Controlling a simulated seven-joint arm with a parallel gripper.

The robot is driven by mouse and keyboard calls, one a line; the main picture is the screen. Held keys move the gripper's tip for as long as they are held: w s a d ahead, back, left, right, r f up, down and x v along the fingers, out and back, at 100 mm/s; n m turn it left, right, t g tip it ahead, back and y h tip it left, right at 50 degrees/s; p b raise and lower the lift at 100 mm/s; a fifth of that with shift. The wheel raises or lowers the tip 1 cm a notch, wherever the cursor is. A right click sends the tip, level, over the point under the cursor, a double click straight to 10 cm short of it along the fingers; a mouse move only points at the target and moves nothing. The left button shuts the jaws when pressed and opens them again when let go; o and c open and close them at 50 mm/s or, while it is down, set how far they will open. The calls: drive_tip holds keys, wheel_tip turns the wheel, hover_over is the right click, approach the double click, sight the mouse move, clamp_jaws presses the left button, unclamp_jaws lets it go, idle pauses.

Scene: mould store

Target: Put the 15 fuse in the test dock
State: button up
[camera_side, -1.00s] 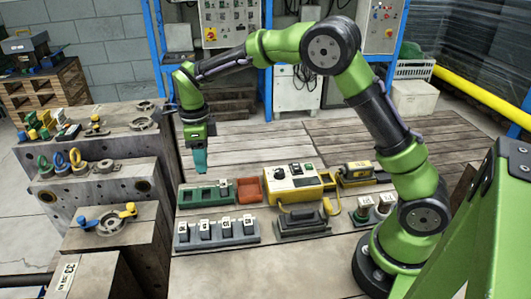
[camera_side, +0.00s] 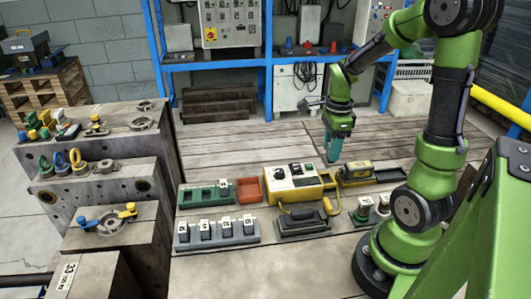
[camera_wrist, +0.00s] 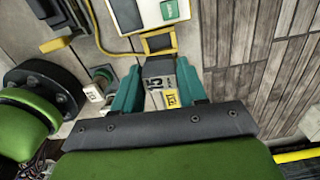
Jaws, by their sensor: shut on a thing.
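My gripper (camera_side: 333,148) hangs with its teal fingers pointing down, above the work table and behind the right end of the yellow tester box (camera_side: 290,187). In the wrist view, my gripper (camera_wrist: 158,95) is shut on the 15 fuse (camera_wrist: 158,82), a dark piece with a white label reading 15. A small yellow label also shows between the fingers. A yellow-rimmed dark opening (camera_wrist: 158,45), which looks like the test dock, juts from the tester box just beyond the fuse. In the side view the fuse is too small to make out.
A grey rack (camera_side: 217,236) with several labelled fuses stands at the front left. A green tray (camera_side: 207,195) and a red tray (camera_side: 249,190) lie behind it. A yellow block (camera_side: 357,171) sits right of the tester box. The rear planks are clear.

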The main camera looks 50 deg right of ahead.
drive_tip(key=shift+s+f+n, duration=0.1)
drive_tip(key=shift+f+n, duration=0.3)
drive_tip(key=shift+n, duration=0.1)
drive_tip(key=shift+f, duration=2.6)
drive_tip(key=shift+f, duration=0.9)
drive_tip(key=o, duration=1.1)
drive_tip(key=shift+r, duration=0.1)
drive_tip(key=shift+r, duration=3.7)
